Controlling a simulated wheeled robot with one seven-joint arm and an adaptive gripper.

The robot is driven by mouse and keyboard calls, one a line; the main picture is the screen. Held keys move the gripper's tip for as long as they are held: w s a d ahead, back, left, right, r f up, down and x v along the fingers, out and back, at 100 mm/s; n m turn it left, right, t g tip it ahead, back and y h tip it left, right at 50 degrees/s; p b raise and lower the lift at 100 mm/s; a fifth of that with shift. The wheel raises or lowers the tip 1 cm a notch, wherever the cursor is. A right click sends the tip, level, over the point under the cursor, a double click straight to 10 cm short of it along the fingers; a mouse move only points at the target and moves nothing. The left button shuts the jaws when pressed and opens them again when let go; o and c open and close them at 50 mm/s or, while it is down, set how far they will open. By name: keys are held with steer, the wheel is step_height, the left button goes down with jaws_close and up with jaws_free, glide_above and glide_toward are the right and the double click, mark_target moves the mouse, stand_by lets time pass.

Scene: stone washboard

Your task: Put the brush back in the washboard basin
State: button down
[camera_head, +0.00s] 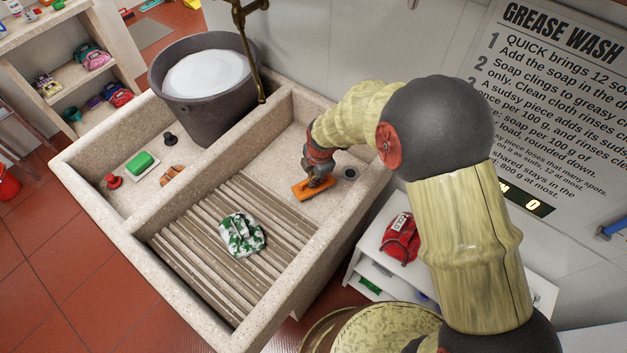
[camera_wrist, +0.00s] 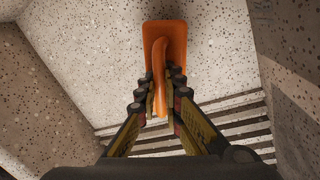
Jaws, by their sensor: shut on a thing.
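The orange brush (camera_head: 303,190) is at the right part of the stone washboard basin (camera_head: 285,150), by the upper end of the ridges. My gripper (camera_head: 318,180) is above it and shut on its handle. In the wrist view the brush (camera_wrist: 176,40) shows its flat orange back and curved handle, with my gripper's fingers (camera_wrist: 160,100) on both sides of the handle. The brush appears over the speckled basin floor. I cannot tell whether its underside touches the floor.
A green and white cloth (camera_head: 242,235) lies on the ridges (camera_head: 200,245). The left compartment holds a grey bucket of suds (camera_head: 205,85), a green soap (camera_head: 142,161), a brown item (camera_head: 172,175) and stoppers. A drain hole (camera_head: 349,173) is right of my gripper. A stone divider (camera_head: 215,155) separates the compartments.

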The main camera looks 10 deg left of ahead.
steer(key=shift+f, duration=0.25)
steer(key=shift+f, duration=0.15)
steer(key=c, duration=2.1)
jaws_free()
steer(key=shift+o, duration=0.7)
